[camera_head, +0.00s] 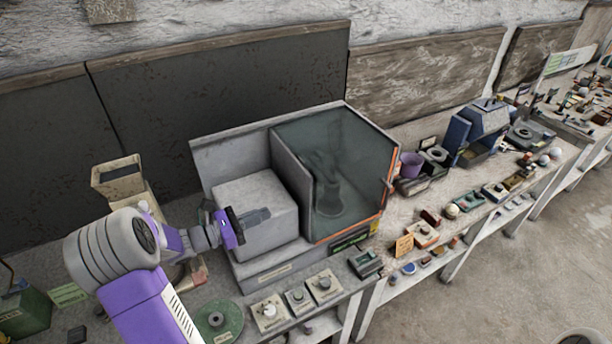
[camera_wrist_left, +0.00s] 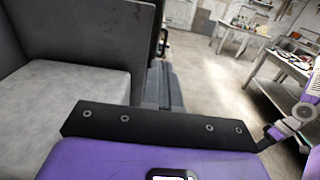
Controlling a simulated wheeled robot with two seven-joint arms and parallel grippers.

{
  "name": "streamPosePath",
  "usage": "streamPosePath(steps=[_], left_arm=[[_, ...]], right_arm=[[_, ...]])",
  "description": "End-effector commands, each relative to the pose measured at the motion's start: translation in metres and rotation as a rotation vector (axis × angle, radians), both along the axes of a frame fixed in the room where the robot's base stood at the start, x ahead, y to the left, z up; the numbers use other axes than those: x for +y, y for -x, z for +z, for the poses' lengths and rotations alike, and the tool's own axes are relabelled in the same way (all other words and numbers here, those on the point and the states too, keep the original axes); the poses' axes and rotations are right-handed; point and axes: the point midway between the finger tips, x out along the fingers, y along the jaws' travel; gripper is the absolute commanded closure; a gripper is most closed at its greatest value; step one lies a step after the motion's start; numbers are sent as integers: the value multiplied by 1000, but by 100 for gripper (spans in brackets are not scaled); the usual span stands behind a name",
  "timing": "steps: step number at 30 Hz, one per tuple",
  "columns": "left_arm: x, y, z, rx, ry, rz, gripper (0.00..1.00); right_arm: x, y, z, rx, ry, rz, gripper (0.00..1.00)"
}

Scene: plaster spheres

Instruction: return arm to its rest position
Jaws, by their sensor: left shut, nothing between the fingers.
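My left arm (camera_head: 150,300) comes in from the lower left in the head view, purple and grey. Its gripper (camera_head: 256,218) is shut and empty, in front of the pale grey block of the machine. In the left wrist view the shut fingers (camera_wrist_left: 162,88) show beyond a dark mounting plate. The pale block lies left of them; I cannot tell whether they touch it. Part of my right arm (camera_wrist_left: 300,118) shows at the right of the wrist view. Its dark end (camera_wrist_left: 263,144) is small and its fingers are unclear.
A machine with a glass-walled chamber (camera_head: 340,165) stands on the bench. Several small control boxes (camera_head: 297,300) and a green disc (camera_head: 217,320) lie along the front. A beige hopper (camera_head: 118,176) stands left. A blue machine (camera_head: 478,130) stands right. Floor at right is open.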

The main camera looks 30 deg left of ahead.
Motion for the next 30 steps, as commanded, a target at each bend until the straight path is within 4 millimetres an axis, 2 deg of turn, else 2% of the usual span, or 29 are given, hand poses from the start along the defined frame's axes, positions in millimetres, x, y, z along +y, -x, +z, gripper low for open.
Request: streamPosePath(steps=[6, 8, 10, 13, 16, 20, 22, 24, 27, 30], left_arm=[[-3, 0, -4, 10, -3, -8, 100], [-10, 0, -16, 34, -14, -29, 100], [-26, -1, -39, 84, -44, -73, 100], [-63, 4, -93, 189, -126, -187, 100], [-106, 21, -156, 296, -259, -347, 100], [-157, 59, -235, 381, -485, -601, 100], [-179, 85, -278, 389, -639, -764, 100], [-196, 110, -316, 356, -806, -929, 100], [-212, 137, -362, 238, -1047, -1151, 100], [-227, 152, -398, 42, -1268, -1333, 100]], right_arm=[[0, 0, -1, 0, 0, 0, 55], [0, 0, -3, 0, 0, 0, 55], [0, 0, -7, 0, 0, 0, 55], [0, 0, -15, 0, 0, 0, 55], [0, 0, -26, 0, 0, 0, 55], [0, 0, -40, 0, 0, 0, 55], [0, 0, -49, 0, 0, 0, 55], [0, 0, -58, 0, 0, 0, 55], [0, 0, -70, 0, 0, 0, 55], [0, 0, -82, 0, 0, 0, 55]])
